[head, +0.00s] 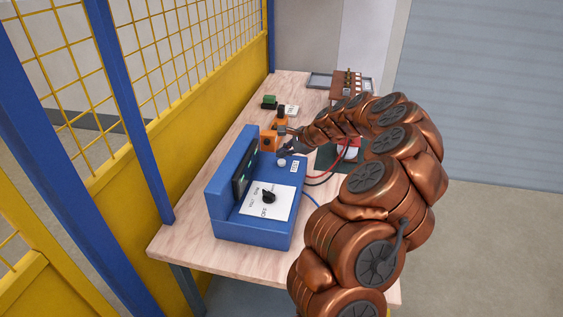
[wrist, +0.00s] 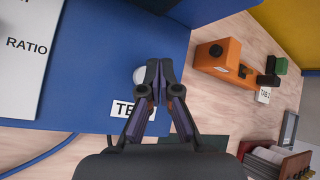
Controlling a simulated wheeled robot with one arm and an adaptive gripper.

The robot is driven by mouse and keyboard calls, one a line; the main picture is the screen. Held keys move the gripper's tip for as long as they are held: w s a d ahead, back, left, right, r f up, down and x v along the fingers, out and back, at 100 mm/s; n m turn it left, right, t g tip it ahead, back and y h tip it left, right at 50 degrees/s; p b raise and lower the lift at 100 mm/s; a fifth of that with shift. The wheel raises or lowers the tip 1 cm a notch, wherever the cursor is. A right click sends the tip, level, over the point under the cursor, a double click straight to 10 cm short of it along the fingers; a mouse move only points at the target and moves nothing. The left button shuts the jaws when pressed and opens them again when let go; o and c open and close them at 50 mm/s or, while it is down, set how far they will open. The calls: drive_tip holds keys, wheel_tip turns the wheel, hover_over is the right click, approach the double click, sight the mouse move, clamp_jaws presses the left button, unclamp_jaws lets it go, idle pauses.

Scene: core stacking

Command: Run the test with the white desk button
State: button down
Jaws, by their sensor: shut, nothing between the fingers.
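The white button (head: 282,162) sits on the right part of the blue desk unit (head: 262,226), beside a small printed label. In the wrist view the button (wrist: 139,75) is partly covered by my gripper (wrist: 160,66), and the label (wrist: 125,109) shows the letters "TE", the rest hidden. My gripper (head: 285,150) is shut and empty. Its tips appear just beside the button in the wrist view. I cannot tell whether they touch it or hover above it.
A black knob (head: 268,196) stands on a white plate on the blue unit. An orange block (wrist: 217,60) is beyond the unit. Red and blue cables run across the wooden table (head: 180,240). A yellow mesh fence (head: 175,140) borders the left side.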

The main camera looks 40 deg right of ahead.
sight(283, 162)
drive_tip(key=shift+f, duration=0.1)
drive_tip(key=shift+f, duration=0.35)
drive_tip(key=shift+f, duration=0.45)
idle(1.0)
drive_tip(key=shift+r, duration=0.1)
drive_tip(key=shift+r+p, duration=0.35)
drive_tip(key=shift+r, duration=0.45)
drive_tip(key=shift+r+p, duration=1.45)
drive_tip(key=shift+r, duration=1.1)
